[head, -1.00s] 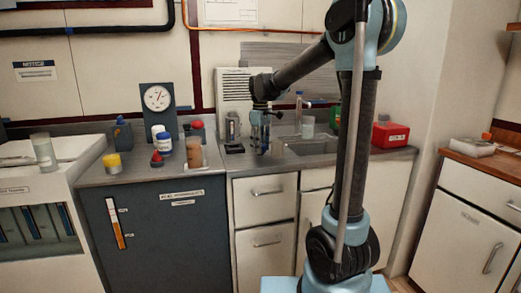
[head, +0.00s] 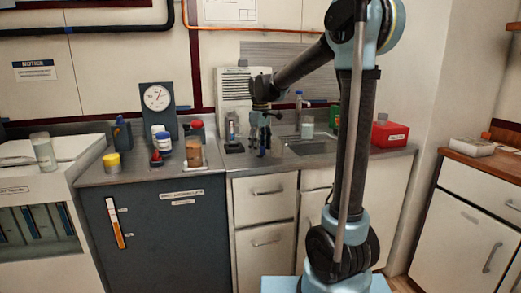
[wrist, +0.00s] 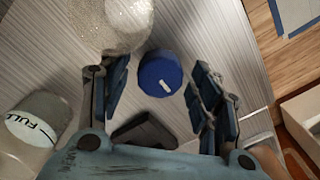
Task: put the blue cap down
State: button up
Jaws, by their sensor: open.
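The blue cap (wrist: 160,73) is round with a short white mark on top. In the wrist view it sits between the two fingers of my gripper (wrist: 157,92), with a gap on each side. It appears to rest on the grey metal counter (wrist: 55,55). In the head view the cap (head: 262,153) is a small blue spot below my gripper (head: 260,138), near the counter's front edge left of the sink. My gripper is open, pointing down, its fingers spread around the cap and apart from it.
A clear, grainy-looking container (wrist: 125,22) stands close beyond the cap. A jar marked FULL (wrist: 32,122) is at lower left in the wrist view. The sink (head: 310,147) lies right of my gripper; a brown container (head: 194,153) and several bottles stand left.

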notch_tip(320, 180, up, 12)
jog(key=s+d+f+m+t, duration=0.1)
jog(key=s+d+f+m, duration=0.2)
jog(key=s+d+f, duration=0.35)
jog(key=s+d+f+m, duration=0.2)
jog(key=s+d+f, duration=0.1)
jog(key=s+d, duration=0.55)
jog(key=s+d+f+m, duration=0.2)
jog(key=s+f+m, duration=0.1)
jog(key=s+f, duration=0.5)
jog(key=s+d+f+m+t, duration=0.1)
jog(key=s+d+f+m, duration=0.2)
jog(key=s+f, duration=0.5)
jog(key=shift+s+d+f, duration=0.35)
jog(key=shift+f, duration=0.25)
